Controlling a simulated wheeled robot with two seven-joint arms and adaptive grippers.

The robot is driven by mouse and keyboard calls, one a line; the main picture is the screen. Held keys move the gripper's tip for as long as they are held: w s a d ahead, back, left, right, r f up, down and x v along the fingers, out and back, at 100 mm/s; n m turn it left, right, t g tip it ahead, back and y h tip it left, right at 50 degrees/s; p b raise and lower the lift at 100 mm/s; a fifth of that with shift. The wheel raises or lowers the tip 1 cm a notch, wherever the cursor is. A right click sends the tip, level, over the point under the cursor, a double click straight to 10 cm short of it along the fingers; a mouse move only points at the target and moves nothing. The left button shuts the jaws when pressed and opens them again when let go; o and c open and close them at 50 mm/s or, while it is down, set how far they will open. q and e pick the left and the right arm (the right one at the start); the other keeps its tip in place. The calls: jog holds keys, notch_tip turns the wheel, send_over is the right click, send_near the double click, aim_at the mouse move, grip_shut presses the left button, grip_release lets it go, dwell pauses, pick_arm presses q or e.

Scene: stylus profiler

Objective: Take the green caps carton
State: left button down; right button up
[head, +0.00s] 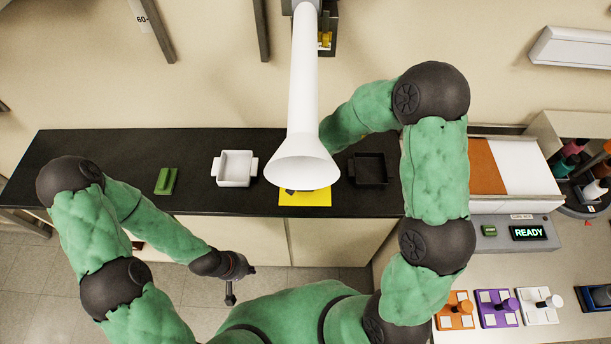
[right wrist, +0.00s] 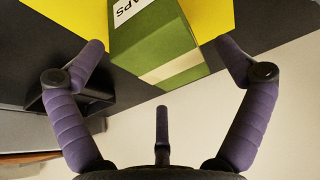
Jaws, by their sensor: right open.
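The green caps carton (right wrist: 160,42) shows in the right wrist view, with a pale band and a white label reading "APS". It sits over a yellow patch (right wrist: 213,14). My right gripper (right wrist: 162,48) is open, with its purple fingers spread to either side of the carton's near end and a visible gap on each side. I cannot tell whether they touch it. In the head view a white funnel-shaped hood hides the carton and most of the right gripper; the yellow patch (head: 318,198) shows below it. My left gripper (head: 231,290) hangs before the bench, clear of the carton; its jaws are unclear.
The white hood (head: 303,130) comes down over the black bench (head: 100,150). A white tray (head: 235,182), a black tray (head: 384,181) and a green block (head: 165,182) stand on the bench. A console with a READY display (head: 528,233) is at the right.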

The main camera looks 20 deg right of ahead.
jog(key=x, duration=0.1)
jog(key=b+x, duration=0.2)
jog(key=x, duration=0.1)
jog(key=shift+s+f, duration=0.15)
jog(key=shift+s, duration=0.1)
jog(key=shift+w+f, duration=0.2)
jog(key=shift+r, duration=0.1)
jog(key=shift+c, duration=0.6)
jog(key=c, duration=1.1)
